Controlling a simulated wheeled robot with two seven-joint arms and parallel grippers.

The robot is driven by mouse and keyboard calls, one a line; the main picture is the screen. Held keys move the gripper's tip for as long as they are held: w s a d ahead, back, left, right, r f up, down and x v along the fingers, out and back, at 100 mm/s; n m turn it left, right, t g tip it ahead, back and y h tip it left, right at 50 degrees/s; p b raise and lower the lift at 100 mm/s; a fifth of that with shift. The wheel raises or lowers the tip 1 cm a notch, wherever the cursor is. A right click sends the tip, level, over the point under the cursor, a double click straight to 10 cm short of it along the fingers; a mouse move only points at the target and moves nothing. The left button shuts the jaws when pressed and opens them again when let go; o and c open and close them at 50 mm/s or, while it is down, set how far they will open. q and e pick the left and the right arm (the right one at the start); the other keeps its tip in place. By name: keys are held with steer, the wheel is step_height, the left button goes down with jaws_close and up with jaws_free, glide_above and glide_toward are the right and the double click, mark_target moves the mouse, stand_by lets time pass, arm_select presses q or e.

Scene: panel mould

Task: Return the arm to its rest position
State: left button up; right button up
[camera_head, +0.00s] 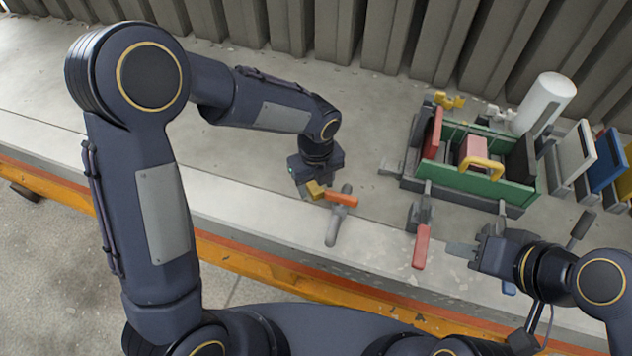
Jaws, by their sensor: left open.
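My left arm (160,200) rises from the lower left, bends high up and reaches over the grey bench. My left gripper (318,188) is at its end, open, low over the bench near the middle of the view. Just beside its fingers is a grey tool with an orange handle (341,199); I cannot tell whether they touch. My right gripper (470,252) is at the lower right, pointing left, close to a clamp with a red handle (421,247). Its jaw gap is too small to make out.
A green-sided mould (475,185) with red and dark panels and a yellow handle stands right of my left gripper. A white cylinder (545,104) and upright white and blue panels (603,160) are further right. Ribbed grey panels line the back. The bench's left part (50,110) is clear.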

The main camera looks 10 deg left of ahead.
arm_select(q)
step_height(320, 180, up, 8)
steer(key=shift+f, duration=0.25)
steer(key=shift+a+r, duration=0.1)
steer(key=shift+r, duration=0.05)
steer(key=s+a+r+n+t+h, duration=0.2)
steer(key=s+a+r+n, duration=0.5)
steer(key=s+a+n, duration=0.5)
steer(key=s+a+n+t+h, duration=0.1)
steer(key=s+n, duration=0.6)
steer(key=n, duration=1.2)
steer(key=shift+s+a+t+h, duration=0.35)
steer(key=shift+a+t, duration=0.3)
steer(key=shift+t, duration=0.65)
steer(key=shift+w+f, duration=0.1)
